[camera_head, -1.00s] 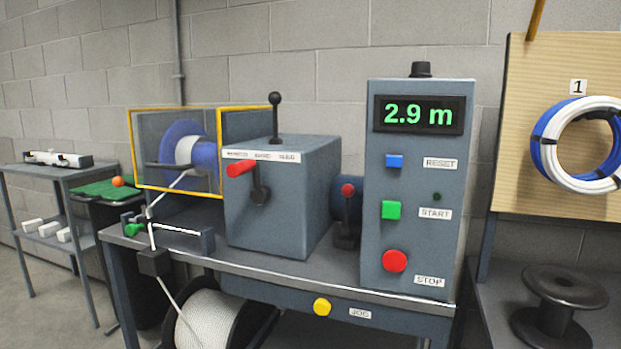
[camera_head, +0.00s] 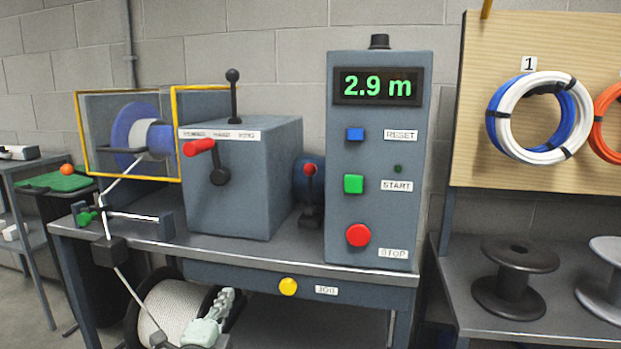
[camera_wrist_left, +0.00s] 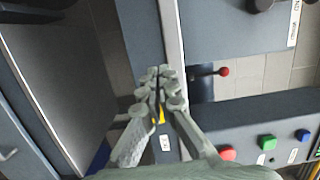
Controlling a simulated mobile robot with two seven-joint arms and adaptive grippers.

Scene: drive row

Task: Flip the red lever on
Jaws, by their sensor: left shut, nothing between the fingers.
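A small lever with a red knob (camera_head: 310,170) stands upright on the bench between the grey gearbox and the control panel. In the left wrist view the red knob (camera_wrist_left: 224,72) is to the right of my fingertips, apart from them. A second lever with a red grip (camera_head: 198,147) is on the gearbox front, its grip pointing left. My left gripper (camera_head: 227,297) is low in front of the bench, before the white rope reel. It also shows in the left wrist view (camera_wrist_left: 157,75), shut and empty. My right gripper is in neither view.
The control panel (camera_head: 341,215) has blue, green and red buttons and reads 2.9 m. A yellow JOG button (camera_head: 288,287) sits on the bench's front. The gearbox (camera_head: 270,180) stands left of the small lever, leaving a narrow gap. Black spool (camera_head: 515,260) at right.

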